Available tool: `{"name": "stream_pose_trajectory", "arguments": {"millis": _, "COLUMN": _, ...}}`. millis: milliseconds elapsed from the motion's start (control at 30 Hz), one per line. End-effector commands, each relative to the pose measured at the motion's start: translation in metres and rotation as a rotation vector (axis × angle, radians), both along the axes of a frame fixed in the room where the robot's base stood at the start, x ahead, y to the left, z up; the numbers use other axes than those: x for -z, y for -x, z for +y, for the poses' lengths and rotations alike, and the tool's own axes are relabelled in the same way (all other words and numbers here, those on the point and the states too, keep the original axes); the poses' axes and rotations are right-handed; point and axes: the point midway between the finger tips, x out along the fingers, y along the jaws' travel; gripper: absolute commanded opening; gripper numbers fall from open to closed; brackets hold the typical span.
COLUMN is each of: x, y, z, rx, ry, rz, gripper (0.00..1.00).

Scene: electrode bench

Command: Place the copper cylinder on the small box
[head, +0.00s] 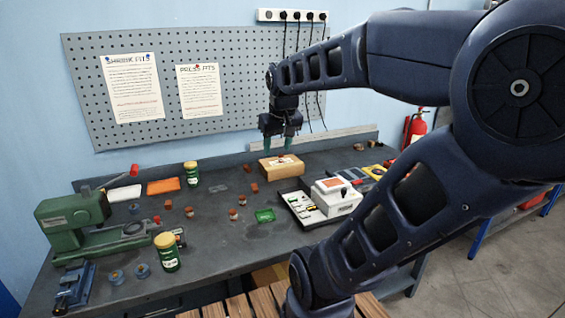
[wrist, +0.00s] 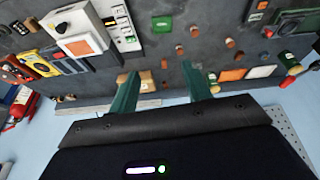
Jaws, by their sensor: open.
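A small tan box (head: 281,170) stands at the back of the bench, with a pale and reddish patch on top that is too small to make out. My gripper (head: 278,147) hangs just above and behind this box, green fingers pointing down, apart and with nothing visible between them. In the wrist view my gripper (wrist: 160,82) also shows open, and the box (wrist: 146,77) is partly hidden by the left finger. Several small copper-coloured cylinders stand on the bench, among them one left of the box (head: 254,188) and one further forward (head: 242,200). I cannot tell which one is meant.
A white device (head: 335,196) and a black-and-white tray (head: 300,207) stand right of the box. Green jars (head: 167,252) and a green machine (head: 75,222) stand at the left. A pegboard wall (head: 235,85) rises behind.

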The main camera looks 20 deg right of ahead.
Motion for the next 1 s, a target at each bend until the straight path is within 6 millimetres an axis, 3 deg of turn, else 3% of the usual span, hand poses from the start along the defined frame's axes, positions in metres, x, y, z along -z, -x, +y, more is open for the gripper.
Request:
{"name": "stream_pose_trajectory", "arguments": {"millis": 100, "x": 0.012, "y": 0.029, "z": 0.005, "rx": 0.021, "ry": -0.018, "rz": -0.026, "gripper": 0.49}}
{"name": "stream_pose_trajectory", "arguments": {"millis": 300, "x": 0.026, "y": 0.054, "z": 0.008, "rx": 0.043, "ry": -0.037, "rz": -0.046, "gripper": 0.49}}
{"name": "stream_pose_trajectory", "arguments": {"millis": 1000, "x": 0.028, "y": 0.057, "z": 0.009, "rx": 0.048, "ry": -0.041, "rz": -0.048, "gripper": 0.49}}
